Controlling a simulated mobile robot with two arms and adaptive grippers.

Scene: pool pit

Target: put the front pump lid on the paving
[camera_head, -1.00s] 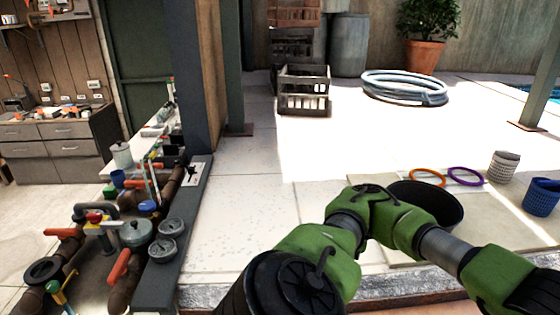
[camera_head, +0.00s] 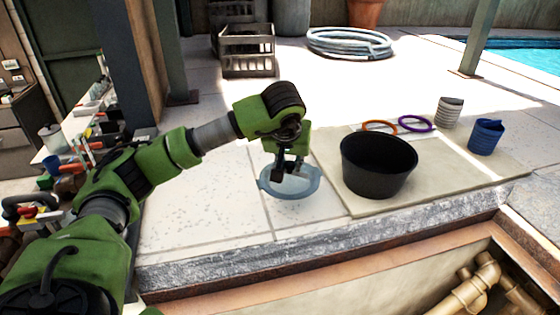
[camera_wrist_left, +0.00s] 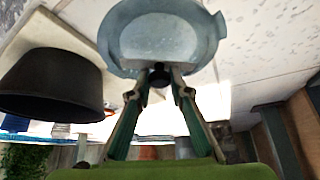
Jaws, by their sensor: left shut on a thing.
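My left gripper (camera_head: 291,172) is shut on a translucent blue-grey round lid, the pump lid (camera_head: 298,189). It is over the pale paving (camera_head: 215,210), just left of the mat; I cannot tell whether it touches the paving. In the left wrist view the fingers (camera_wrist_left: 158,85) grip the near side of the lid (camera_wrist_left: 160,38), whose round face fills the top middle. My right gripper is not in view.
A black bucket (camera_head: 378,170) stands on a beige mat (camera_head: 450,165) right of the lid. Orange (camera_head: 380,127) and purple (camera_head: 415,123) rings, a ribbed pale cup (camera_head: 449,112) and a blue cup (camera_head: 486,137) lie beyond. A stone edge (camera_head: 330,245) drops into the pit in front. Paving at left is clear.

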